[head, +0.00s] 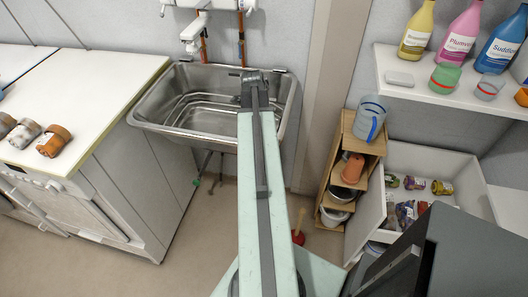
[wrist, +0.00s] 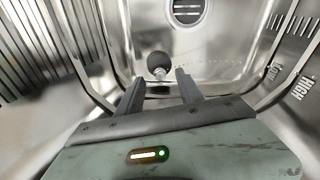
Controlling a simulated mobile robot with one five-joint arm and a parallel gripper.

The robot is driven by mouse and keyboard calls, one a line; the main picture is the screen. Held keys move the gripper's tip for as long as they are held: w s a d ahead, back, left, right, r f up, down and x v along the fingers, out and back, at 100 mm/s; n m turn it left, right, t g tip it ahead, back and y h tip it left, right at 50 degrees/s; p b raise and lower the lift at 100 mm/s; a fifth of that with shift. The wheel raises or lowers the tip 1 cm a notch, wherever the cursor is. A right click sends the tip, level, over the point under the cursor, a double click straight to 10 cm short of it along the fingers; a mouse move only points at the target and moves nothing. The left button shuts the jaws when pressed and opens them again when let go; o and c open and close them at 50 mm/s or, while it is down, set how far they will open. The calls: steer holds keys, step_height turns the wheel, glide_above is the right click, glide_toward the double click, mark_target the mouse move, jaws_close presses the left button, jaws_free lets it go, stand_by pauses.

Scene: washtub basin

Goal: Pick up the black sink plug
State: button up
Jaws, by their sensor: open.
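The black sink plug (wrist: 158,61) shows in the wrist view as a small dark round piece on the metal floor of the sink basin (wrist: 225,62). A small pale part shows at its lower edge. My gripper (wrist: 158,80) is open and empty, with the plug just beyond and between its fingertips in the picture. I cannot tell how high the fingers are above the floor. In the head view my arm reaches over the front rim of the steel sink (head: 165,108), and I cannot make out the plug there.
In the wrist view a slotted drain (wrist: 187,10) lies beyond the plug, and steel walls rise on both sides. In the head view a white counter (head: 75,95) with several jars stands left of the sink. A wooden shelf unit (head: 338,150) stands to the right.

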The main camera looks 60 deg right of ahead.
step_height(320, 180, down, 3)
steer(key=shift+s+r+b, duration=0.1)
steer(key=shift+b, duration=0.6)
steer(key=shift+r, duration=0.25)
steer(key=shift+d, duration=0.1)
jaws_close()
stand_by(0.4)
